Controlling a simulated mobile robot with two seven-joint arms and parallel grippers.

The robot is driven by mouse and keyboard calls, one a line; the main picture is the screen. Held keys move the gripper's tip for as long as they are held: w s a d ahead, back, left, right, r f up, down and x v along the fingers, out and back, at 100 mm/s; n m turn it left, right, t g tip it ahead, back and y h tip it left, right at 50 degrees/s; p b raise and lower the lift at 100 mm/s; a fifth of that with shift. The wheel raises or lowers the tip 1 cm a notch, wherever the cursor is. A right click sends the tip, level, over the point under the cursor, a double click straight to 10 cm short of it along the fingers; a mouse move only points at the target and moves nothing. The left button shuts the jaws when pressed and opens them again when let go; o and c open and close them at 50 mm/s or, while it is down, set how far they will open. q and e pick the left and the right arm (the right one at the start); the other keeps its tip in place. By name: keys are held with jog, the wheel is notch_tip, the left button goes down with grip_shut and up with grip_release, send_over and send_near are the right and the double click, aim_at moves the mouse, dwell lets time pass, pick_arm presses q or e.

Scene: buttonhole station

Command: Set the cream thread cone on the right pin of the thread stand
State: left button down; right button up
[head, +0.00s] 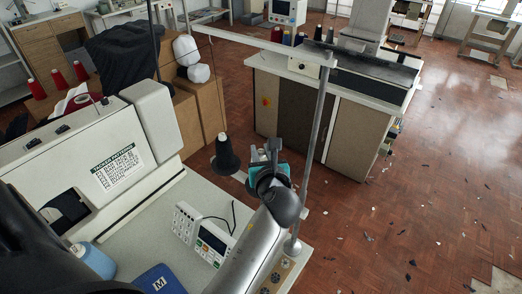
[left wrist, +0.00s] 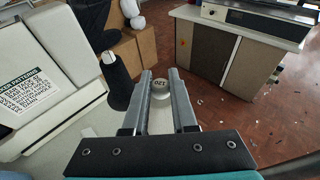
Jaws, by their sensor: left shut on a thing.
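My left gripper (head: 271,150) reaches in over the table edge beside the thread stand (head: 313,120). In the left wrist view its two fingers (left wrist: 160,92) are shut on the cream thread cone (left wrist: 161,86), whose round pale end reads 120. The cone is hidden or too small to make out in the head view. A black thread cone (head: 225,156) stands upright on the left side of the stand, left of my gripper; it also shows in the left wrist view (left wrist: 115,80). The right pin is hidden behind my gripper and arm. My right gripper is not in view.
A sewing machine (head: 85,160) with a label stands at left. A cabinet (head: 330,110) stands beyond, with open floor to the right.

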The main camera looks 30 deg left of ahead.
pick_arm(q)
jog(key=shift+f, duration=0.45)
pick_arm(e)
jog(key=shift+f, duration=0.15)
pick_arm(q)
jog(key=c, duration=0.6)
grip_release()
jog(key=shift+c, duration=0.2)
